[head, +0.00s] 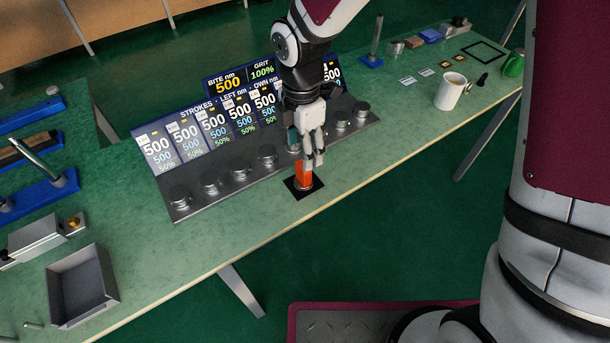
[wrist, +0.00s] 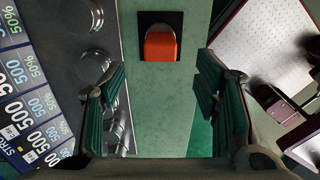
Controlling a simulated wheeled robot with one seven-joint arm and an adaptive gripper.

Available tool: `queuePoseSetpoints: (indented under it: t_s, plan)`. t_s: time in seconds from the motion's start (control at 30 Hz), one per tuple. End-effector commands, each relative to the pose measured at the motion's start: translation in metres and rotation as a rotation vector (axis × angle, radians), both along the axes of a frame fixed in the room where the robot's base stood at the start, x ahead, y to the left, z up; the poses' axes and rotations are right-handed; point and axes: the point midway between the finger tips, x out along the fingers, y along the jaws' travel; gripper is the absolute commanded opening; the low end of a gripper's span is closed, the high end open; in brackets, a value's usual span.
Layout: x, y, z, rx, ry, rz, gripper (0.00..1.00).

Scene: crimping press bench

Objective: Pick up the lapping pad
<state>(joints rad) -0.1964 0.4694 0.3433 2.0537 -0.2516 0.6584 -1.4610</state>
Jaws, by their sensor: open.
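An orange block, which I take to be the lapping pad (head: 303,173), stands on a black square mat (head: 305,190) near the bench's front edge. In the wrist view the orange block (wrist: 160,46) shows at the top middle, with a dark rounded part behind it on the black square (wrist: 148,17). My gripper (head: 314,155) is just above and beside the block and hides part of it in the head view. In the wrist view my gripper (wrist: 163,85) is open and empty, the block lying ahead between the lines of its two fingers.
A dark metal rack (head: 225,182) with several round silver pucks and number displays (head: 212,128) stands close behind the block. A white mug (head: 450,92) stands to the right. A grey open tray (head: 82,287) is at the left. Bench top around the mat's front is clear.

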Motion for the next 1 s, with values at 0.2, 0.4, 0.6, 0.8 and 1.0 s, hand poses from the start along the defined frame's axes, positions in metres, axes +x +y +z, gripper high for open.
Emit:
queuePoseSetpoints:
  t_s: [0.2, 0.4, 0.6, 0.8, 1.0]
  plan:
    - [0.000, 0.000, -0.021, -0.001, 0.001, -0.001, 0.57]
    - [0.000, -0.002, -0.041, -0.002, 0.003, -0.001, 0.57]
    - [0.002, -0.003, -0.067, -0.001, 0.002, 0.000, 0.57]
    - [0.002, -0.004, -0.073, 0.000, 0.000, -0.002, 0.57]
    - [0.002, -0.004, -0.073, 0.001, -0.001, -0.002, 0.41]
